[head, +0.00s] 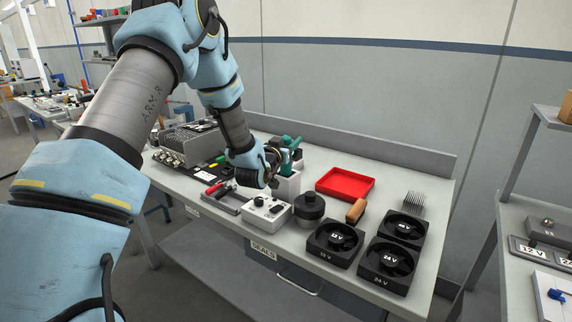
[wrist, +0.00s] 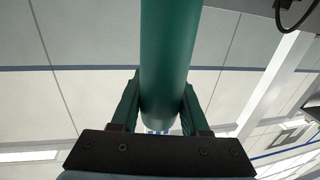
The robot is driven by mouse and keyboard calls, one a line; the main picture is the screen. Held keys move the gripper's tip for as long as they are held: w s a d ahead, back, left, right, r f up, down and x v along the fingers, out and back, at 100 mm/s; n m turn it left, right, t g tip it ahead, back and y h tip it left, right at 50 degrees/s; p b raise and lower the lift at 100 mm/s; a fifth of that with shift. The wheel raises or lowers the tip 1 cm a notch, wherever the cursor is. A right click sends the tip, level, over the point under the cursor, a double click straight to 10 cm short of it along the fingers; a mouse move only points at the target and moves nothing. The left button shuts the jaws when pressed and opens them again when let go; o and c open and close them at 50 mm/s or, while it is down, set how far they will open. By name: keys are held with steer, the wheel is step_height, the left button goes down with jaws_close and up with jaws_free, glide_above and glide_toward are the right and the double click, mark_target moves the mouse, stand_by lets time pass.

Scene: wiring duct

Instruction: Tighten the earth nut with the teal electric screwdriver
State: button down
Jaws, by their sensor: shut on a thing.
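The teal electric screwdriver (head: 290,142) stands above a white block-shaped holder (head: 287,186) near the middle of the bench in the head view. I cannot tell whether its lower end is still inside the holder. My gripper (head: 273,163) is at the screwdriver, partly hidden by my wrist. In the wrist view my gripper (wrist: 160,112) is shut on the thick teal body (wrist: 168,50), with one finger on each side. The screwdriver's tip is out of view. I cannot make out the earth nut in either view.
A grey finned unit (head: 190,138) stands on the bench's left. A white control box (head: 265,211), a black round pot (head: 309,208), a red tray (head: 345,184) and black 12 V (head: 335,243) and 24 V (head: 388,264) holders crowd the right and front. A back ledge bounds the bench.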

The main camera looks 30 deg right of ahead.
steer(key=shift+r, duration=0.15)
stand_by(0.6)
step_height(320, 180, up, 18)
steer(key=b, duration=0.4)
steer(key=shift+b, duration=0.35)
step_height(320, 180, up, 11)
steer(key=p, duration=0.5)
steer(key=shift+r, duration=0.2)
stand_by(0.4)
steer(key=shift+f, duration=0.15)
